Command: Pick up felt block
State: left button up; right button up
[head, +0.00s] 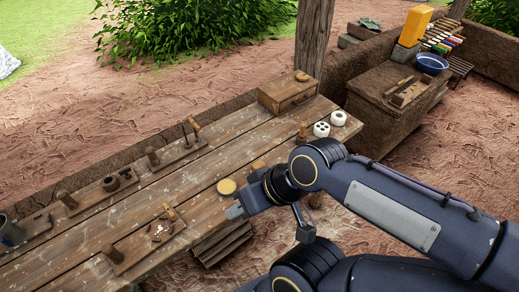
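My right arm reaches in from the right, and its gripper (236,212) is over the near edge of the long wooden table. The gripper looks small and dark, and I cannot tell whether its fingers are open or shut. No block is clearly recognisable as felt. A small tan block-like piece (258,166) sits on the table just beyond my wrist, partly hidden by it. My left gripper is not in view.
The plank table (215,150) holds several wooden tool boards, including one at the near edge (145,241). A wooden box (288,94) stands at its far end. Two white round pieces (321,129) (338,118) lie nearby. A blue bowl (431,63) is on the right.

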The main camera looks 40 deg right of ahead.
aim_at(260, 164)
jog(key=j+z, duration=0.35)
jog(key=z, duration=1.25)
jog(key=i+l+u, duration=0.25)
jog(key=i+u, duration=0.15)
jog(key=i+l+u, duration=0.4)
jog(key=k+j, duration=0.05)
jog(key=j, duration=0.05)
